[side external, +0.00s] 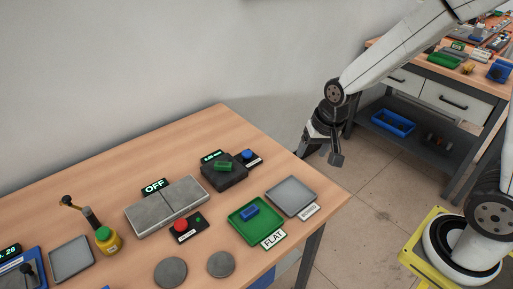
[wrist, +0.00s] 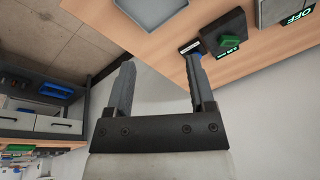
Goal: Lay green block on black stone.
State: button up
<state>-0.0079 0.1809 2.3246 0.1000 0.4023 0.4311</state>
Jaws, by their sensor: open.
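The green block (side external: 225,167) lies on top of the black stone (side external: 222,182), near the back of the wooden table in the side view. In the wrist view, the green block (wrist: 230,40) shows against the black stone (wrist: 222,25) at the upper right. My gripper (side external: 322,157) is off the table's right edge, well apart from the block and stone. In the wrist view, my gripper (wrist: 160,62) has its two fingers spread with nothing between them.
A green tray (side external: 239,233) marked FLAT holds a blue block (side external: 249,212). An empty grey tray (side external: 291,187) stands beside it.

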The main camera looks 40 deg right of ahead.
jog(key=s+d+n, duration=0.1)
jog(key=s+n, duration=0.4)
jog(key=s, duration=0.2)
jog(key=shift+n, duration=0.4)
jog(key=shift+f, duration=0.1)
dwell(0.5)
